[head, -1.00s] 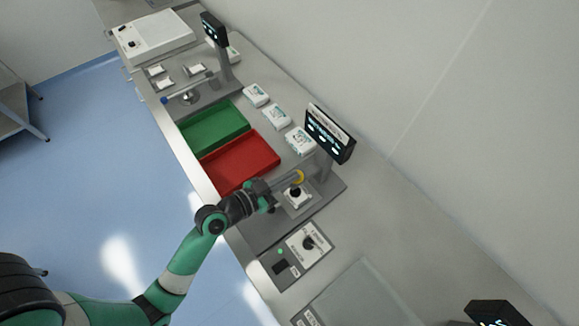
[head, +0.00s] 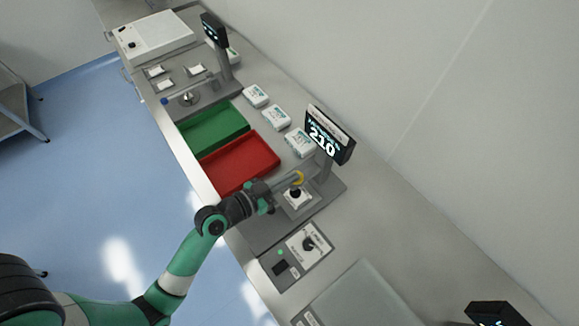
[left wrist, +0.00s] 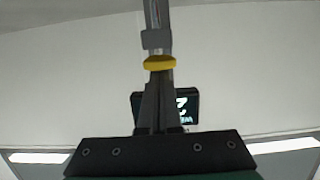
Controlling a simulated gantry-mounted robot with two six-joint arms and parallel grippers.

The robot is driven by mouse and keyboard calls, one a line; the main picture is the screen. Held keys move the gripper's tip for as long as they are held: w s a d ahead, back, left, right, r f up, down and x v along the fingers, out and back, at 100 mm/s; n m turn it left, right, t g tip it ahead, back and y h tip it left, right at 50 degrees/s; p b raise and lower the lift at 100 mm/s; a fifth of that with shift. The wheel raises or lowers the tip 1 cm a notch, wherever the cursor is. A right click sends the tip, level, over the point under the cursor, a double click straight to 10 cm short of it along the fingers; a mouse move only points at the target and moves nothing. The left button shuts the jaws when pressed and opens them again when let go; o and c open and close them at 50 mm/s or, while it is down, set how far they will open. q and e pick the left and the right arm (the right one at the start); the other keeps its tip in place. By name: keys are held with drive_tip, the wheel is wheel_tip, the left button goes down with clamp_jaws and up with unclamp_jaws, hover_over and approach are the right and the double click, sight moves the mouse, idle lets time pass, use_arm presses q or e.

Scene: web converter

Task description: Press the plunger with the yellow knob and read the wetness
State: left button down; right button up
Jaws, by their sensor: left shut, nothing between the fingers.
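The yellow knob (head: 299,177) sits on the grey plunger of the nearer tester. It also shows as a yellow band in the left wrist view (left wrist: 159,63). My left gripper (head: 282,184) is shut and empty, with its fingertips at the knob; in the left wrist view the shut fingers (left wrist: 159,82) end right at the band. I cannot tell whether they touch. The tester's black display (head: 330,136) reads 210 in large digits. A white sample (head: 298,201) lies under the plunger's black foot. My right gripper is out of view.
A red tray (head: 240,164) and a green tray (head: 213,128) lie left of the tester. Several white packs (head: 276,116) line the back. A control box with a black knob (head: 308,243) stands in front. A second tester's display (head: 214,30) is farther off.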

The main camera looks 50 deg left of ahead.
use_arm(q)
drive_tip(key=shift+s+f, duration=0.1)
drive_tip(key=shift+f, duration=0.35)
wheel_tip(320, 180, up, 6)
drive_tip(key=p, duration=0.5)
drive_tip(key=f+b+v, duration=0.1)
drive_tip(key=b+v, duration=0.1)
drive_tip(key=v, duration=0.7)
drive_tip(key=shift+s+b, duration=0.35)
drive_tip(key=shift+s, duration=0.1)
